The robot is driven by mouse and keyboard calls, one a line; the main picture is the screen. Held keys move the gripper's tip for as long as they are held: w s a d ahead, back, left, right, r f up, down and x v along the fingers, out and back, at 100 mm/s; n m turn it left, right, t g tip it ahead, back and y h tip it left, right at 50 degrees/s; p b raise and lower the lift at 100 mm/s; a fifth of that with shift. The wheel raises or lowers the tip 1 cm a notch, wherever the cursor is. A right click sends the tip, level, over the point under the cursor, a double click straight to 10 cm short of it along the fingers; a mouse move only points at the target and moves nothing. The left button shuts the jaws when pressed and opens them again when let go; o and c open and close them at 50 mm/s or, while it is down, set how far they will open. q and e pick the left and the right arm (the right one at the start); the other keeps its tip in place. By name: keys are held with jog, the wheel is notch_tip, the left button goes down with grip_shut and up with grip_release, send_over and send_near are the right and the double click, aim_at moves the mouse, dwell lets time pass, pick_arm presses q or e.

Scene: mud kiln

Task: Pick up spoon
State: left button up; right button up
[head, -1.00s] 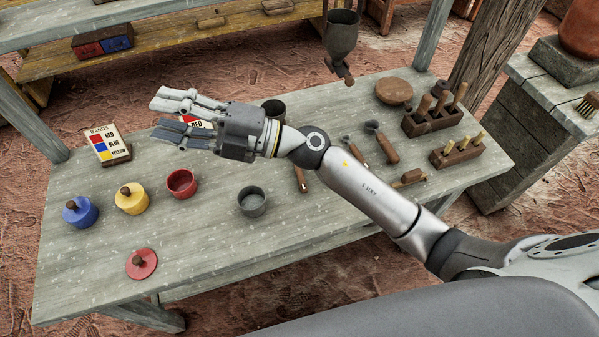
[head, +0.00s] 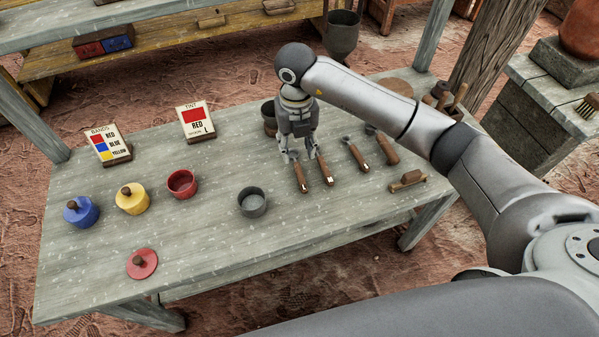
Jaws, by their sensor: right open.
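Several wooden-handled tools lie in a row on the grey table. The two left ones, a left handle (head: 302,179) and a handle beside it (head: 326,170), have their heads hidden by my right gripper, so I cannot tell which is a spoon. Two more, a middle tool (head: 357,154) and a right tool (head: 384,147), have small grey metal heads. My right gripper (head: 300,156) points down with its fingers apart at the far ends of the two left handles. Nothing is visibly held. My left gripper is out of view.
A grey cup (head: 252,202) stands left of the tools, and a dark pot (head: 269,118) close behind the gripper. Red (head: 182,184), yellow (head: 132,199) and blue (head: 81,211) pots stand further left. A small wooden brush-like tool (head: 407,181) lies right.

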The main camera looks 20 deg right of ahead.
aim_at(300, 172)
notch_tip(300, 172, down, 4)
jog(key=shift+r, duration=0.15)
jog(key=shift+s+f+p, duration=0.15)
jog(key=shift+f+p, duration=0.4)
jog(key=shift+p, duration=0.05)
jog(key=f, duration=0.1)
jog(key=f+p, duration=0.1)
jog(key=f, duration=0.1)
jog(key=shift+s+d+f, duration=0.1)
jog(key=shift+d+f, duration=0.15)
jog(key=shift+f, duration=0.45)
jog(key=shift+c, duration=0.3)
grip_shut()
